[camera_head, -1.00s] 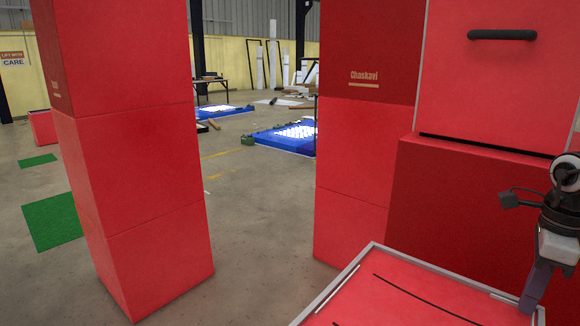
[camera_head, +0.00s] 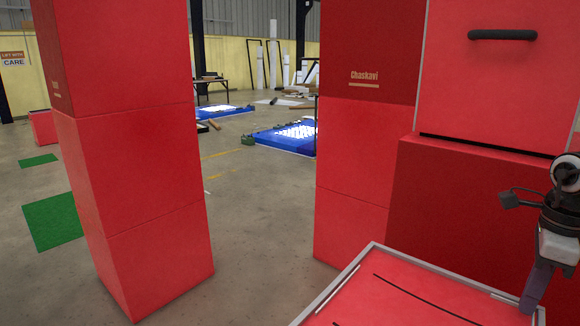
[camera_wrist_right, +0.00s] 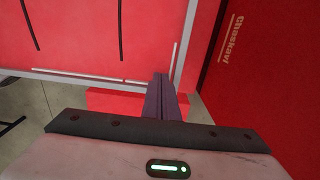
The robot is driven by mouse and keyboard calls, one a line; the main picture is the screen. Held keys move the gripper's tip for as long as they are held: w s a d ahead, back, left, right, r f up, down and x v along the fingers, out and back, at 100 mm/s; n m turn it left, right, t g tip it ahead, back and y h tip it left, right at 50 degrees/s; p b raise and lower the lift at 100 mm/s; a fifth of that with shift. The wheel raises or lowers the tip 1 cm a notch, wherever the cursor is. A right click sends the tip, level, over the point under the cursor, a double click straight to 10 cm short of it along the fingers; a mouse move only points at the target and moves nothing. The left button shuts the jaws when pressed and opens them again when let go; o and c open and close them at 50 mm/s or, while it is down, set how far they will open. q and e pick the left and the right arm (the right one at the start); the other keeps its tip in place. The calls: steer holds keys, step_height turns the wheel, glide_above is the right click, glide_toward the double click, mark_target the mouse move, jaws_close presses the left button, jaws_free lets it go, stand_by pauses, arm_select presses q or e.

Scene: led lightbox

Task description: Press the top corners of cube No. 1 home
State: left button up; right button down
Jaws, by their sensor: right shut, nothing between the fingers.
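A red-faced box with a silver frame (camera_head: 412,258), which I take to be cube No. 1 though no number is readable, stands at the lower right of the head view. Its face has dark slots, with pale thin strips near the edges. In the wrist view its red face (camera_wrist_right: 75,40) fills the upper left. My right gripper (camera_head: 527,308) is shut and empty, its tips at a corner of the frame; contact is unclear. The closed fingers (camera_wrist_right: 161,80) cover part of that corner in the wrist view. My left gripper is out of view.
A stacked red column (camera_head: 140,170) stands left, and another marked Chaskavi (camera_head: 352,150) stands in the middle. A red box with a black handle (camera_head: 502,35) rises behind the framed box. Clear floor lies between the columns; blue lit panels (camera_head: 285,140) lie farther back.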

steer(key=shift+f, duration=0.15)
steer(key=shift+f+b, duration=0.45)
steer(key=shift+b, duration=0.1)
steer(key=shift+s+f, duration=0.1)
steer(key=shift+f, duration=0.05)
stand_by(0.7)
steer(key=shift+r+p, duration=0.5)
steer(key=shift+r, duration=1.05)
step_height(320, 180, up, 4)
steer(key=shift+r+p, duration=0.1)
steer(key=shift+p, duration=1)
